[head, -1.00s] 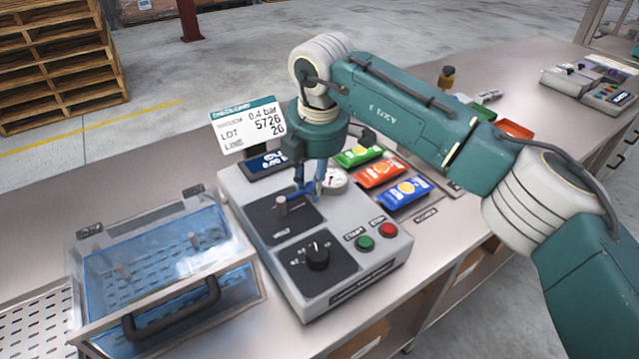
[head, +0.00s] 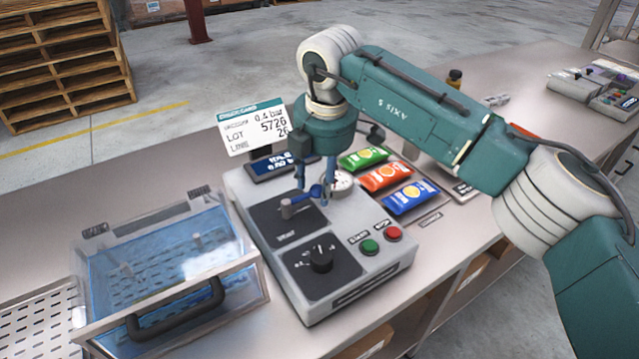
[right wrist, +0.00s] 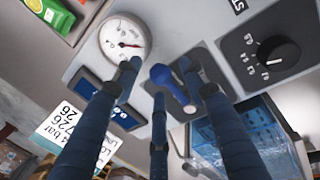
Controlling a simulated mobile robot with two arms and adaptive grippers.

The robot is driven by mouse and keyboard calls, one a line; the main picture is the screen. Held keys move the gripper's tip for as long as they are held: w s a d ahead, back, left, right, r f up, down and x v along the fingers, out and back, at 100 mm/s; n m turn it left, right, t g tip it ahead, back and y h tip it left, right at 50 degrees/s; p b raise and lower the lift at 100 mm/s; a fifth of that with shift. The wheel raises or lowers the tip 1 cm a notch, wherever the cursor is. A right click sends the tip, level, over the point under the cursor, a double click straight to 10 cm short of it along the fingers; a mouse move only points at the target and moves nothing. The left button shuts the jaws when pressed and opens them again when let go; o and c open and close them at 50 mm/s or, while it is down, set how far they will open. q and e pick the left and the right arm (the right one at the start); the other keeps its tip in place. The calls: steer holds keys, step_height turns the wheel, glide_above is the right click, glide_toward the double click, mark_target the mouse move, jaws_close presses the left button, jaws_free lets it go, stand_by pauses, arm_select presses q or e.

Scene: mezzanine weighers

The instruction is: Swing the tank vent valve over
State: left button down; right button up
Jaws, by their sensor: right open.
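The vent valve is a blue lever (head: 313,193) on a grey pivot, on the black upper plate of the grey control box (head: 372,222). In the head view the lever points right and slightly back from its pivot. My right gripper (head: 314,186) is open, pointing down, with its blue fingers on either side of the lever. In the right wrist view the lever's rounded end (right wrist: 160,73) shows between the spread fingers (right wrist: 160,95). I cannot tell whether any finger touches it. My left gripper is out of view.
A black knob (head: 320,258), a green button (head: 369,247) and a red button (head: 394,233) sit on the box. A gauge (right wrist: 125,38) is close beside the fingers. A clear-lidded blue tank (head: 165,265) stands left. Colourful packets (head: 386,176) lie right. A card (head: 253,127) stands behind.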

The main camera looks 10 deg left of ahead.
step_height(320, 180, up, 11)
steer(key=s+d, duration=0.1)
steer(key=shift+s+d+f, duration=0.2)
steer(key=shift+s, duration=0.1)
